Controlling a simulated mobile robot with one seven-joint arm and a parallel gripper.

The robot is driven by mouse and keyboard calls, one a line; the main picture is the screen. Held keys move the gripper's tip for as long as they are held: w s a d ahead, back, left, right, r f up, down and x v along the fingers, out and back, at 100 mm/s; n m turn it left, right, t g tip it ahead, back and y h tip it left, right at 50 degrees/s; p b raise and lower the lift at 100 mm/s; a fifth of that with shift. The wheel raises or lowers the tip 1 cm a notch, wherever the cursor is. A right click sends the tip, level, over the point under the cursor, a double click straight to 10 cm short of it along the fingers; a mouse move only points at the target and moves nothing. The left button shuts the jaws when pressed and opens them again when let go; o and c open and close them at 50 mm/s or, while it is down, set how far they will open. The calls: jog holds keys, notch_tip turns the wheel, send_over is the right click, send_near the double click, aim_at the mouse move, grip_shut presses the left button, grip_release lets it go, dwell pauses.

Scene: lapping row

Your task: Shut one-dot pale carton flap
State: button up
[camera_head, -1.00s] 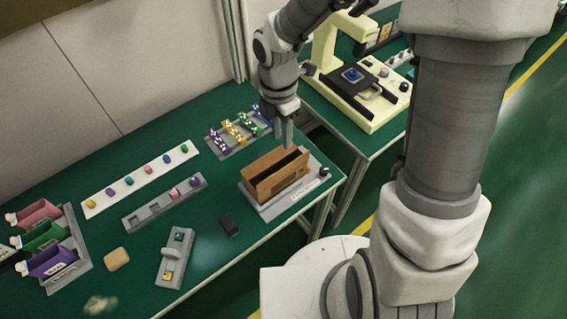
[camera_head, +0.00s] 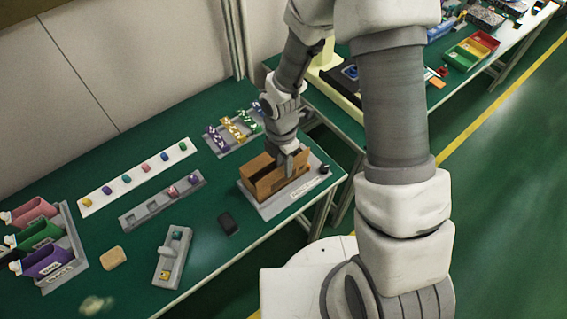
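A brown open-topped box (camera_head: 264,184) with a dark slot sits on a grey base plate (camera_head: 274,208) near the right end of the green table. My gripper (camera_head: 290,172) points down at the box's top, its fingertips at or just inside the opening. The fingers are too small and partly merged with the box, so I cannot tell whether they are open or touch it. No pale carton with one dot can be made out. Pink (camera_head: 34,211), green (camera_head: 38,234) and purple (camera_head: 46,260) open containers with small pale ends stand in a grey rack at far left.
A white strip (camera_head: 128,181) and a grey strip (camera_head: 148,208) hold coloured pieces mid-table. A grey rack (camera_head: 214,147) of small coloured parts lies behind the box. A black block (camera_head: 227,223), tan block (camera_head: 113,259) and grey switch-like fixture (camera_head: 172,262) lie in front.

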grip_shut()
dwell(1.4)
